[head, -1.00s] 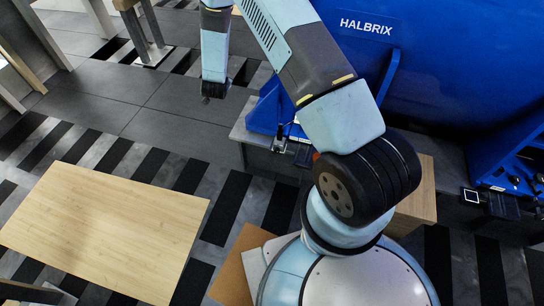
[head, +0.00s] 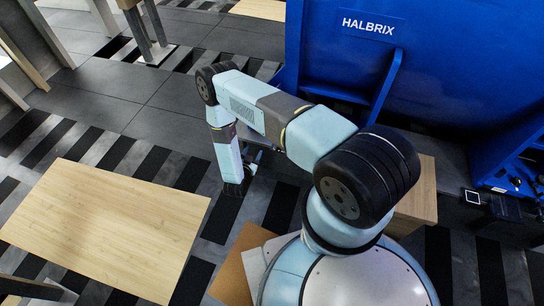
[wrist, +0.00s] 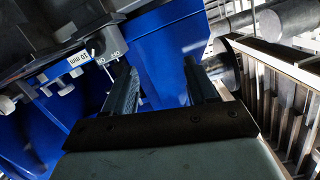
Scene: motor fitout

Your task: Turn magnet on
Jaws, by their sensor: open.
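My gripper shows in the wrist view (wrist: 162,88) with its two dark fingers apart and nothing between them. Beyond and left of the fingers is a dark grey part with a white label (wrist: 77,58) and small pale lettering beside it, too small to read surely. Several small pale knobs or levers (wrist: 45,84) stick out below the label. I cannot tell which of these, if any, is the magnet's switch.
A large blue machine marked HALBRIX (head: 440,60) fills the right back. A pale wooden table (head: 105,225) stands at the left front. A wooden block (head: 416,200) is by my base. Slatted metal (wrist: 285,95) lies right of the fingers in the wrist view.

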